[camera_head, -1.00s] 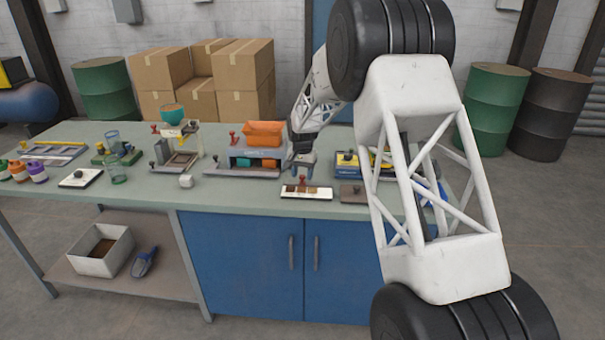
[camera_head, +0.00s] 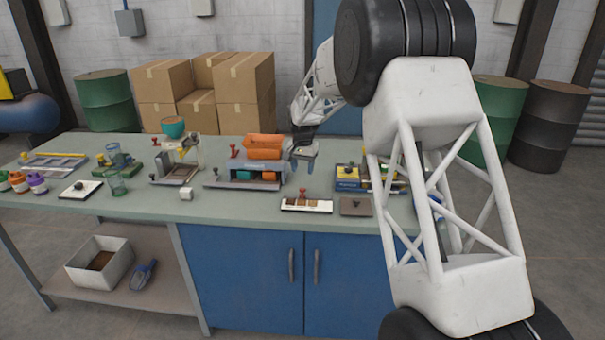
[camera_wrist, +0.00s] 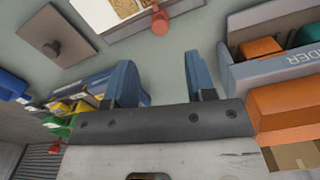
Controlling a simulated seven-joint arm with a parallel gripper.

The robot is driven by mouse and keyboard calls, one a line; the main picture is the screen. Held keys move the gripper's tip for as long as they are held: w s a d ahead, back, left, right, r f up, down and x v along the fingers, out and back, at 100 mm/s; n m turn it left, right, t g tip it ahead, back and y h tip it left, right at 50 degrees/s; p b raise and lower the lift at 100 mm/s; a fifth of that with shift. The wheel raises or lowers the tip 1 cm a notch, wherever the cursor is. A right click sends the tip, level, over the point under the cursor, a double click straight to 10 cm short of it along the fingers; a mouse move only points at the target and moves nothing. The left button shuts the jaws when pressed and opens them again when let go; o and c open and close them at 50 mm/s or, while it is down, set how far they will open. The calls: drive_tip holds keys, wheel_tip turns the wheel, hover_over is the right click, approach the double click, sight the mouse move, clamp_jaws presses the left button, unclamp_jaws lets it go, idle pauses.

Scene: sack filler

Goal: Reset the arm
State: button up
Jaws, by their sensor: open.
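My gripper (camera_head: 303,165) is above the workbench (camera_head: 240,218), just right of the grey sack filler with its orange hopper (camera_head: 265,146). In the wrist view its two blue-grey fingers (camera_wrist: 160,85) stand apart with nothing between them. Below the gripper lies a white tray with brown patches and a red knob (camera_head: 306,204); part of it shows in the wrist view (camera_wrist: 115,12). A flat brown plate with a knob (camera_head: 356,206) lies to the right of that tray. My white arm hides the bench's right end.
A blue box with yellow parts (camera_head: 348,177) stands right of the gripper. The bench front between the cube and the white tray is clear.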

drive_tip(key=shift+r, duration=0.15)
drive_tip(key=s+d+r, duration=0.6)
drive_tip(key=s, duration=0.4)
drive_tip(key=s+d+r+n+t, duration=0.1)
drive_tip(key=s+d+r, duration=0.5)
drive_tip(key=s, duration=0.3)
drive_tip(key=s+d+r, duration=0.5)
drive_tip(key=s+d, duration=0.1)
drive_tip(key=s, duration=0.4)
drive_tip(key=s+d+f, duration=0.1)
drive_tip(key=s+d, duration=0.2)
drive_tip(key=s, duration=0.8)
drive_tip(key=s+d+f+n+t, duration=0.1)
drive_tip(key=s+d, duration=0.2)
drive_tip(key=s, duration=0.7)
drive_tip(key=s+d+f, duration=0.1)
drive_tip(key=s+d, duration=0.2)
drive_tip(key=s, duration=0.8)
drive_tip(key=shift+s+f+t, duration=0.3)
drive_tip(key=shift+s+f, duration=0.05)
drive_tip(key=shift+f, duration=0.05)
